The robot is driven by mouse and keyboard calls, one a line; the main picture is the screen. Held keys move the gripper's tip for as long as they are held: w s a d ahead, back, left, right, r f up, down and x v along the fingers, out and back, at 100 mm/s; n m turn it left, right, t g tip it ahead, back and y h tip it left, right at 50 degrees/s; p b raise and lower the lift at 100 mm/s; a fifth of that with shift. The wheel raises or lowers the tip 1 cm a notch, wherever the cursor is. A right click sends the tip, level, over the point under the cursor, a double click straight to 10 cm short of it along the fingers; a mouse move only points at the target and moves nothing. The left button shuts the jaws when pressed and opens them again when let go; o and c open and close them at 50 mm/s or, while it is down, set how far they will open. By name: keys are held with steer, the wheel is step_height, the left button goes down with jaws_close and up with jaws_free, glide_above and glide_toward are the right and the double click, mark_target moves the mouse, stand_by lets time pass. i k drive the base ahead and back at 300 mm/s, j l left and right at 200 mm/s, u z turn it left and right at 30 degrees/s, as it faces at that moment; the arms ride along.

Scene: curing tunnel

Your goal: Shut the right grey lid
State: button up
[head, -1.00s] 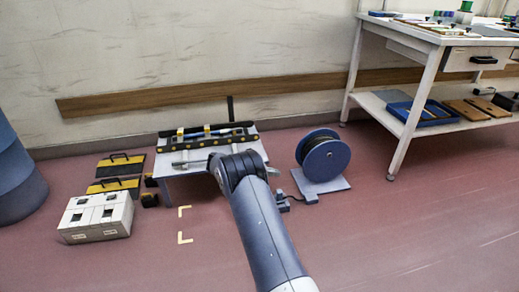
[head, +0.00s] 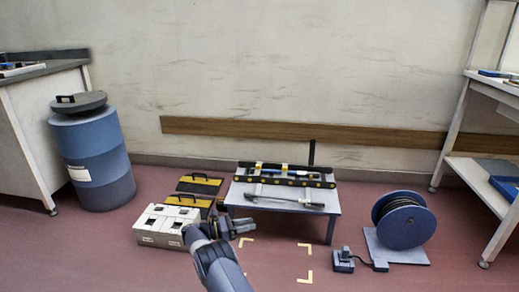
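A pale grey-white box (head: 166,226) sits on the floor at the lower left, with lid-like panels and dark square patches on its top. I cannot tell from here which panel is the right grey lid or whether it stands open. A dark grey round lid (head: 78,103) with a handle sits on the blue drum (head: 95,160) at the left. My gripper (head: 245,228) is just right of the box in the picture, in front of the low table. It seems to hold nothing; its finger gap is too small to judge. My arm hides the box's right front corner.
A low grey table (head: 320,209) bears a black rail and a rod. Black-and-yellow plates (head: 200,186) lie behind the box. A blue cable reel (head: 404,222) stands at the right. A white workbench (head: 462,130) is at the right edge.

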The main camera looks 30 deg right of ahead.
mark_target(312, 142)
steer(key=i+l+u, duration=0.15)
steer(key=u, duration=1.6)
steer(key=i+l+u, duration=0.1)
steer(key=l+u, duration=0.35)
steer(key=l, duration=0.35)
steer(key=l+z, duration=0.45)
steer(key=l, duration=0.25)
steer(key=i+l+z, duration=0.15)
steer(key=l+z, duration=0.35)
steer(key=l, duration=0.2)
steer(key=l+z, duration=0.1)
steer(key=z, duration=0.3)
steer(key=l+z, duration=0.1)
steer(key=z, duration=0.3)
steer(key=i+z, duration=0.1)
steer(key=z, duration=0.35)
steer(key=i+l+z, duration=0.1)
steer(key=z, duration=0.7)
steer(key=i+l, duration=0.05)
